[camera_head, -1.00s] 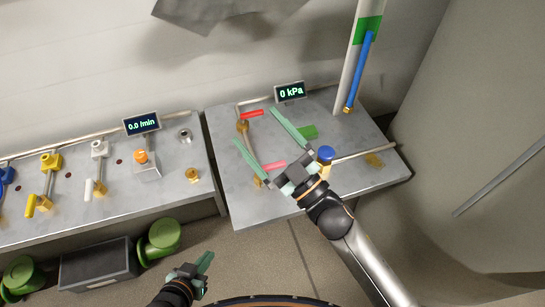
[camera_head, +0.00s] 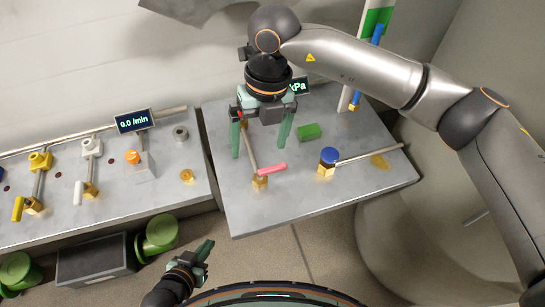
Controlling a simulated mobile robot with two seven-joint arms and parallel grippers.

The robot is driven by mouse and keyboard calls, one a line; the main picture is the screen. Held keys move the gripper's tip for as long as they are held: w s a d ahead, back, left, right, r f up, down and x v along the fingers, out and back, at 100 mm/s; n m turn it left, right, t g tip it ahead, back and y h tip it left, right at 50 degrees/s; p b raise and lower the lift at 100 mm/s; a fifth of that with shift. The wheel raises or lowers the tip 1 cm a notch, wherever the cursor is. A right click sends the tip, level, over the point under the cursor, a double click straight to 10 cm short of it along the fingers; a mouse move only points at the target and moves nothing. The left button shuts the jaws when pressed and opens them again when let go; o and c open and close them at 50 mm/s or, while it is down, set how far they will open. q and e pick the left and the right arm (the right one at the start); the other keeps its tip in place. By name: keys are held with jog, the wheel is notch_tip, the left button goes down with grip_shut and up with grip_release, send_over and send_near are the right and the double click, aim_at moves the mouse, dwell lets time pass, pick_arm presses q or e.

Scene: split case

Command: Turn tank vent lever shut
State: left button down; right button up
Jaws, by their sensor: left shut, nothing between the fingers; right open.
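No label marks which lever is the tank vent. On the right bench, a pink-red lever (camera_head: 272,169) sits on a brass fitting (camera_head: 261,183) at the front end of a pipe. A second red lever at the pipe's back end is almost wholly hidden behind my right gripper. My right gripper (camera_head: 258,151) is open and points down over that back end, its fingers on either side of the pipe in this view; contact cannot be told. A blue lever (camera_head: 376,35) is on the upright tube at the back right, partly covered by my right arm. My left gripper (camera_head: 204,251) is shut and empty, low in front of the benches.
A blue knob (camera_head: 329,155) on a brass valve and a green block (camera_head: 309,132) are on the right bench (camera_head: 290,205). The kPa display (camera_head: 299,86) is partly hidden. The left bench holds yellow, white and orange fittings. Green cylinders (camera_head: 160,233) and a grey box (camera_head: 95,262) stand below.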

aim_at(273, 167)
jog(key=shift+m+t+h, duration=0.3)
jog(key=shift+t+h, duration=0.3)
jog(key=shift+h, duration=0.1)
jog(key=f, duration=0.3)
jog(key=w+d+f+p, duration=0.1)
jog(key=f, duration=0.3)
jog(key=w+d+f, duration=0.1)
jog(key=f, duration=0.3)
jog(key=shift+w+d+f, duration=0.2)
jog(key=shift+f, duration=0.05)
jog(key=shift+c, duration=0.2)
jog(key=c, duration=1)
